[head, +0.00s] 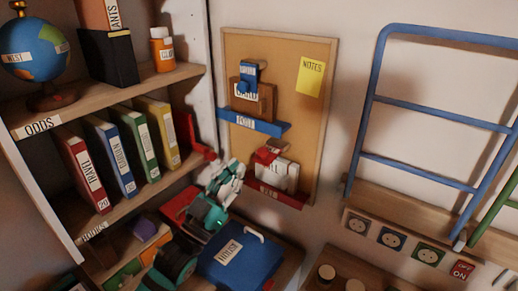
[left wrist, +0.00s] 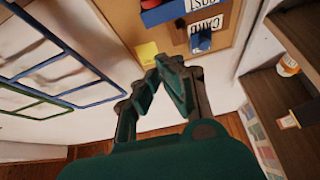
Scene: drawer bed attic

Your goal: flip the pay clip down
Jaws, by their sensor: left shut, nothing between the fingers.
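The cork board (head: 318,128) hangs on the wall. On its lower part, a red clip (head: 266,156) sits at the top of some white papers (head: 289,176) above a red ledge (head: 268,192); its lettering is too small to read. Higher up, a blue clip (head: 248,74) sits over a brown card holder above a blue ledge (head: 255,124). My left gripper (head: 232,172) is shut and empty, just left of the red clip and papers, apparently apart from them. In the left wrist view its fingers (left wrist: 167,66) point toward the board. My right gripper is out of view.
A shelf of binders (head: 122,158) and a globe (head: 35,50) stand left of the gripper. A blue case (head: 238,258) lies below. A blue ladder frame (head: 418,108) and several sockets (head: 391,238) are on the right. The wall between board and ladder is clear.

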